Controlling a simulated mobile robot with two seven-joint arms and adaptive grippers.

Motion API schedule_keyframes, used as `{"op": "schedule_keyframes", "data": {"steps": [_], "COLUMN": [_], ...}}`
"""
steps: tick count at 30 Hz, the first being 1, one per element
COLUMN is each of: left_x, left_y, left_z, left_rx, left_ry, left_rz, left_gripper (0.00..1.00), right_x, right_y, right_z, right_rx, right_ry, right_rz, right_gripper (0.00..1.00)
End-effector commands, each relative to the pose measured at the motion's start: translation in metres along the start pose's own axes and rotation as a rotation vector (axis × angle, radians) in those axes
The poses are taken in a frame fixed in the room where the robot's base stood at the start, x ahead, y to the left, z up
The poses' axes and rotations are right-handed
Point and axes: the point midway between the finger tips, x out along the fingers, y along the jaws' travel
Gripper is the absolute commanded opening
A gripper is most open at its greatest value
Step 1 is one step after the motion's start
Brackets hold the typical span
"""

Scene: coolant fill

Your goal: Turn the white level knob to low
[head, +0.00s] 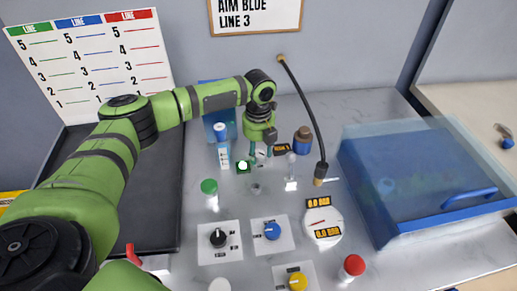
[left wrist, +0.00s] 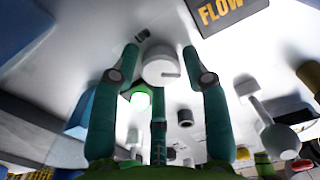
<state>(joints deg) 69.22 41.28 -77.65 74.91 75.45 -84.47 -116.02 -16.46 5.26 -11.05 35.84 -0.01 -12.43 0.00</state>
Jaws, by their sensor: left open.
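The white knob (left wrist: 160,68) is a short round cap with a thin dark pointer line, which runs toward the right in the left wrist view. My left gripper (left wrist: 160,54) is open, with its green fingers spread around the knob. One finger is on each side and a third is below; I cannot tell whether any touches it. In the head view my left gripper (head: 262,152) points down at the back of the panel and largely hides the knob. The level marks cannot be read. My right gripper is not in view.
Black (head: 218,237), blue (head: 272,230) and yellow (head: 298,281) knobs are nearer. A blue translucent lidded box (head: 420,185) fills the right.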

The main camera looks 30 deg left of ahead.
Motion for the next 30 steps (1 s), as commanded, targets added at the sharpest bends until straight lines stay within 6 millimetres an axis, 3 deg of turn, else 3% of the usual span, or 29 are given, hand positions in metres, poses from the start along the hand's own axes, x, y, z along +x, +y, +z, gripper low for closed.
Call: {"op": "schedule_keyframes", "data": {"steps": [7,8,10,11,20,30], "left_x": [0.002,0.002,0.002,0.002,0.001,-0.002], "left_y": [0.0,0.0,0.0,0.0,0.0,0.0], "left_z": [0.0,0.0,0.0,0.0,-0.001,-0.001], "left_rx": [0.0,0.0,0.0,0.0,-0.014,-0.183], "left_ry": [0.0,0.0,0.0,0.0,0.001,0.005], "left_rz": [0.0,0.0,0.0,0.0,0.001,0.002], "left_gripper": [0.46,0.38,0.1,0.04,0.04,0.04], "right_x": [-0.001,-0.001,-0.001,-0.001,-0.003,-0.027], "right_y": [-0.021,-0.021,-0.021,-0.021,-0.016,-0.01], "right_z": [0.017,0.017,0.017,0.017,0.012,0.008], "right_rx": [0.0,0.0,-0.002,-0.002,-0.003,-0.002], "right_ry": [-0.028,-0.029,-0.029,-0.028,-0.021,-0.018], "right_rz": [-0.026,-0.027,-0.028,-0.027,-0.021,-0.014], "right_gripper": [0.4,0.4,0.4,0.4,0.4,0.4]}}
